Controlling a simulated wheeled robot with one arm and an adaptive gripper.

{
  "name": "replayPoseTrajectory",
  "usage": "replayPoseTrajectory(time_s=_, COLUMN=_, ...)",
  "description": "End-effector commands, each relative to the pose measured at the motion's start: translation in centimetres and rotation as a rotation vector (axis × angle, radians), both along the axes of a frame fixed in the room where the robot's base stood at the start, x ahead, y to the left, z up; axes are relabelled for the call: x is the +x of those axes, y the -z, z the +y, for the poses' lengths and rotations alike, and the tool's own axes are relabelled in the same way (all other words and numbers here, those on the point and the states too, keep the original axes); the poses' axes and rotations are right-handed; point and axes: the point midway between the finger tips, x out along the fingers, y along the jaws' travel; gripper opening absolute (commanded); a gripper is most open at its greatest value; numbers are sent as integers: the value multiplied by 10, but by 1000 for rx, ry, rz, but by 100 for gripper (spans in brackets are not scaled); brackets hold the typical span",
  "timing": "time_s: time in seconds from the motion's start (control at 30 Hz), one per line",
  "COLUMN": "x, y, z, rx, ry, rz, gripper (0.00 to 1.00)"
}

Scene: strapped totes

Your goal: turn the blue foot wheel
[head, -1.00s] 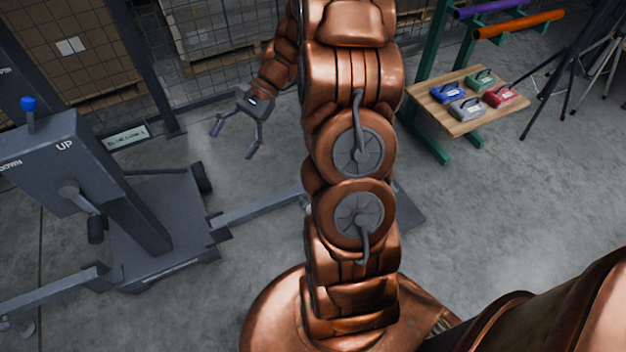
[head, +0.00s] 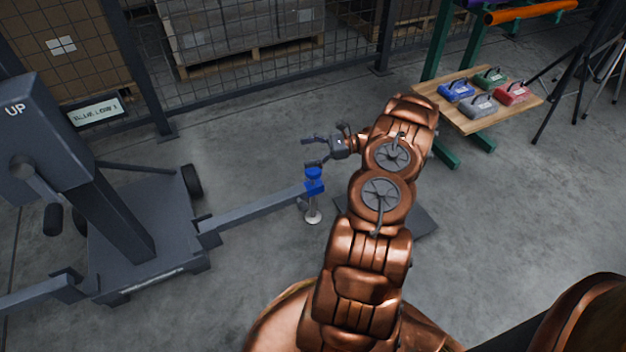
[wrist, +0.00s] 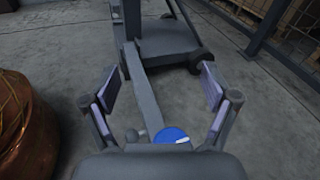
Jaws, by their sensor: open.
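The blue foot wheel (head: 314,174) sits on top of a screw foot at the end of a grey outrigger leg (head: 262,207). A blue collar and a pale round pad on the floor show below it. In the wrist view the wheel's round blue top (wrist: 171,136) lies low in the picture, between the bases of my fingers and close to the palm. My gripper (head: 311,151) is open and empty, beside and behind the wheel in the head view. In the wrist view its two fingers (wrist: 160,88) stand wide apart. I cannot tell its height over the wheel.
The grey lift (head: 120,220) with its UP housing stands at the left. A mesh fence (head: 240,60) and pallets are behind. A wooden table (head: 450,112) with several coloured strap tools is at the right. Floor around the foot is mostly clear.

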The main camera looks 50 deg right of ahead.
Motion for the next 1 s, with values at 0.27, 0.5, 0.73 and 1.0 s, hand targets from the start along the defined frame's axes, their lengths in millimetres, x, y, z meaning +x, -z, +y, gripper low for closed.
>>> replayPoseTrajectory(time_s=0.27, x=-37, y=96, z=-59, rx=118, ry=189, rz=-9, gripper=86)
replayPoseTrajectory(time_s=0.5, x=-53, y=124, z=-77, rx=160, ry=254, rz=-16, gripper=86)
replayPoseTrajectory(time_s=0.73, x=-41, y=124, z=-69, rx=163, ry=256, rz=-22, gripper=86)
replayPoseTrajectory(time_s=1.0, x=-13, y=126, z=-47, rx=163, ry=257, rz=-18, gripper=86)
